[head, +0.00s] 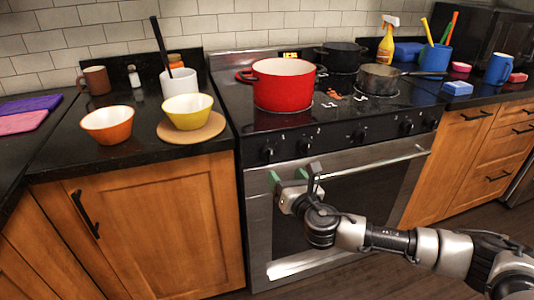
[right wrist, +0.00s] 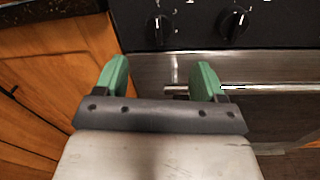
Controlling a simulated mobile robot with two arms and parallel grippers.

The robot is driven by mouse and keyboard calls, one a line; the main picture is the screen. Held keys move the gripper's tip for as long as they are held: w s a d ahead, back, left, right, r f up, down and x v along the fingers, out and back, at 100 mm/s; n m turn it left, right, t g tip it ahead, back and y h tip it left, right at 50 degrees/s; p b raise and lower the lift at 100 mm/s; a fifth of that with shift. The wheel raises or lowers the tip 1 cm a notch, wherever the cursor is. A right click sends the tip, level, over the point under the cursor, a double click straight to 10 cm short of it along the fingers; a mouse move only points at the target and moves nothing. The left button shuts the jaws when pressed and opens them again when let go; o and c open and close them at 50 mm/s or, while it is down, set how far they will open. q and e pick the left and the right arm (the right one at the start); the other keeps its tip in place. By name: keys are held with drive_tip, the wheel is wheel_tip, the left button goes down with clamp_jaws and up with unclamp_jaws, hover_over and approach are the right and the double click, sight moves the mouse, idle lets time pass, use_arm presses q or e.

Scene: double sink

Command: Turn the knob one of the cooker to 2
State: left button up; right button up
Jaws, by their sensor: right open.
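The cooker (head: 345,180) has a black front panel with a row of several dark knobs. The leftmost knob (head: 268,154) is at the panel's left end, and the second knob (head: 305,145) is to its right. In the right wrist view, one knob (right wrist: 160,25) is ahead between the fingers' lines and another knob (right wrist: 236,22) is to its right. Small white marks show on them, but the settings are too small to read. My right gripper (head: 287,177) is open and empty, with green fingertips, below the two left knobs and apart from them. My left gripper is out of view.
The oven handle (head: 375,162) runs across the door close to my right gripper. A red pot (head: 284,85) and a pan (head: 378,79) stand on the cooktop. Bowls, including a yellow bowl (head: 188,111), are on the left counter. The floor before the cooker looks clear.

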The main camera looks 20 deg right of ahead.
sight(272, 158)
drive_tip(key=w, duration=0.5)
drive_tip(key=w+a+b, duration=0.1)
drive_tip(key=w, duration=0.2)
drive_tip(key=shift+w, duration=0.25)
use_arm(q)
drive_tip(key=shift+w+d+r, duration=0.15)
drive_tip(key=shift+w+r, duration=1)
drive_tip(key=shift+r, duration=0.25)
use_arm(e)
drive_tip(key=shift+w, duration=0.5)
drive_tip(key=c, duration=0.9)
